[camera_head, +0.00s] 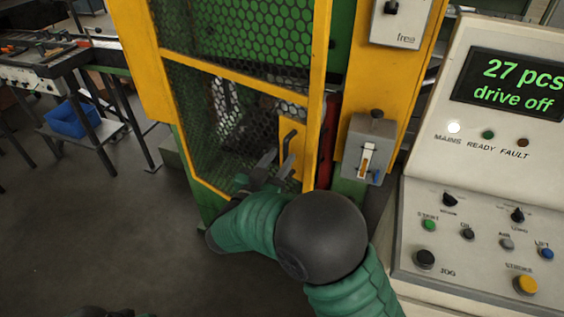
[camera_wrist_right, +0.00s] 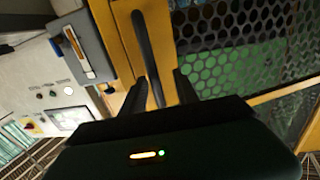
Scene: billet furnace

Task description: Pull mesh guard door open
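The mesh guard door has a yellow frame (camera_head: 238,75) with dark mesh, and stands in front of the green machine. It looks shut or nearly so; a narrow gap with red shows beside its right edge. Its dark bar handle (camera_head: 289,144) sits on a yellow plate low on the right side; the handle (camera_wrist_right: 146,45) also shows in the right wrist view. My right gripper (camera_head: 267,171) is at the handle. In the wrist view its two fingers are apart, with the lower end of the handle between them. I cannot tell whether they touch it. My left gripper is out of view.
A grey latch box (camera_head: 368,148) is on the yellow post right of the door. A control console (camera_head: 480,190) with a "drive off" display stands close on the right. A bench with a blue bin (camera_head: 72,118) is at the far left. The floor (camera_head: 90,220) left of the door is clear.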

